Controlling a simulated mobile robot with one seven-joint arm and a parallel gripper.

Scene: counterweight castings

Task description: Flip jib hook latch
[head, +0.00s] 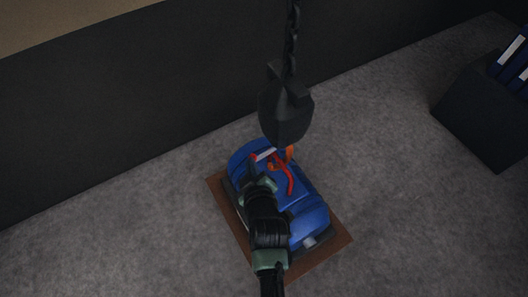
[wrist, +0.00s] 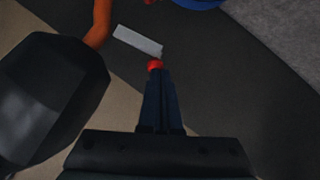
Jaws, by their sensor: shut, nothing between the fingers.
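The dark hook block (head: 287,112) hangs on a chain, with an orange hook (head: 290,153) below it. A pale grey strip (head: 266,154) that looks like the latch lies at the hook, with a small red end on the left. In the wrist view the grey latch (wrist: 138,41) extends beside the orange hook (wrist: 97,28), and its red end (wrist: 155,64) sits at my fingertips. My gripper (head: 255,163) is shut and empty, pointing at that red end. I cannot tell whether they touch. The fingers also show in the wrist view (wrist: 156,78).
A blue casting (head: 310,215) with a red curved bar (head: 284,176) stands below the hook on a brown base (head: 340,241). The hook block fills the left of the wrist view (wrist: 50,100). A dark bin (head: 478,115) stands at right. Grey floor around is clear.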

